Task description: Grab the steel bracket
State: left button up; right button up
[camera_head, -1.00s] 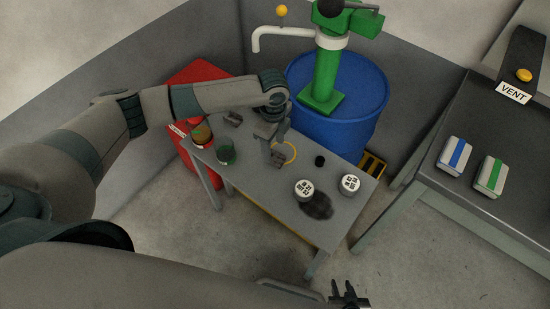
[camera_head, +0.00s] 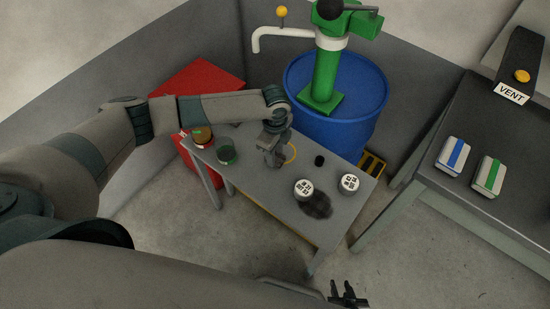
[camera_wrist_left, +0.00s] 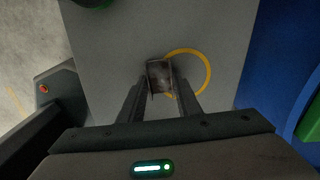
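A small, dark grey-brown steel bracket (camera_wrist_left: 159,75) with raised sides stands on the table, seen in the left wrist view. My left gripper (camera_wrist_left: 159,88) has one finger on each side of it, with the tips close to its sides. I cannot tell whether the fingers touch it. In the head view my left gripper (camera_head: 272,160) is low over the middle of the table and hides most of the bracket. My right gripper (camera_head: 346,292) is at the bottom edge, away from the table, with its fingers apart and empty.
A yellow ring (camera_wrist_left: 209,72) lies just right of the bracket. The small grey table (camera_head: 262,203) also bears a green container (camera_head: 227,153), an orange-green one (camera_head: 202,136), a black cylinder (camera_head: 319,161) and two white round pieces (camera_head: 303,188). A blue drum (camera_head: 365,95) stands behind.

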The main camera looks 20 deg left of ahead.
aim_at(278, 160)
pick_arm(q)
jog(key=c, duration=0.4)
pick_arm(e)
jog(key=shift+s, duration=0.25)
jog(key=shift+s+f, duration=0.1)
jog(key=shift+a, duration=0.1)
